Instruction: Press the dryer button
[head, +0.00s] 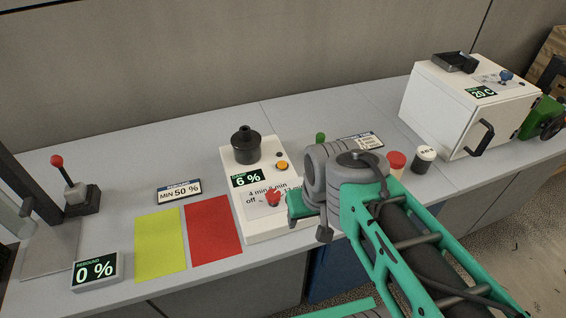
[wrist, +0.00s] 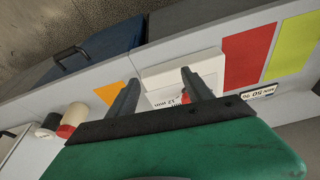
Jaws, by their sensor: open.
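The dryer appears to be the white box (head: 270,215) with a "6 %" display, a black cap on top and a "4 min, 8 min, off, 12 min" label. An orange button (head: 282,166) sits on its panel, and a red knob (head: 273,197) sits on the label. In the wrist view the white box (wrist: 205,66) lies beyond my gripper (wrist: 158,86), whose two dark fingers are apart and empty. The red knob (wrist: 185,97) shows beside one finger. In the head view my wrist and green hand hang over the box's right side; the fingertips are hidden.
Left of the box lie a red mat (head: 212,230) and a yellow mat (head: 160,244). A lever device (head: 75,195) and a "0 %" display (head: 97,271) stand further left.

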